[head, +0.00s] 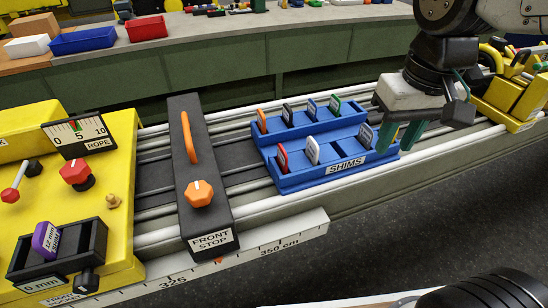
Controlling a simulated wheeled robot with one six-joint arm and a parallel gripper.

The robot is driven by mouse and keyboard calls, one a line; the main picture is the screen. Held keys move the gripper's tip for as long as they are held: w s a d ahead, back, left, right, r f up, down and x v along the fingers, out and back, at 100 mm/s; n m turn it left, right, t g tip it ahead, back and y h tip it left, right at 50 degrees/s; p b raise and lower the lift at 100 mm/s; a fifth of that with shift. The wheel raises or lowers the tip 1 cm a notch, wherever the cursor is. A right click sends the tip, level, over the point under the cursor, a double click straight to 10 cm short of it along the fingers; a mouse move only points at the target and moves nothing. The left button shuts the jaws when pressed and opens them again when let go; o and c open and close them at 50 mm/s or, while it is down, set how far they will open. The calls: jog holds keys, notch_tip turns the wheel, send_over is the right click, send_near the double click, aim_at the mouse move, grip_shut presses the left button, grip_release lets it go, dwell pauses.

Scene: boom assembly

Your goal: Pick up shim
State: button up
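The blue tray labelled SHIMS (347,168) sits on the rails in the middle right. Its back row holds an orange shim (262,120), a dark grey shim (287,114), a blue shim (312,108) and a green shim (335,104). A purple shim marked 12 mm (45,240) stands in a black holder (75,262) at lower left. My gripper (400,137) points down at the tray's right end, its green fingers apart with nothing visible between them.
A black front stop (190,150) with an orange handle and knob crosses the rails left of the tray. A yellow console (120,150) stands at left, and a yellow assembly (515,95) at right. A bench with red and blue bins (83,41) runs behind.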

jog(key=w+a+f+n, duration=0.1)
jog(key=w+a+f, duration=0.1)
jog(key=w+a, duration=0.5)
jog(key=n, duration=0.1)
send_over(283, 150)
notch_tip(283, 150, down, 3)
jog(key=shift+g, duration=0.4)
jog(key=f, duration=0.7)
jog(key=shift+w+f, duration=0.2)
jog(key=shift+w, duration=0.1)
jog(key=shift+f, duration=0.5)
grip_shut()
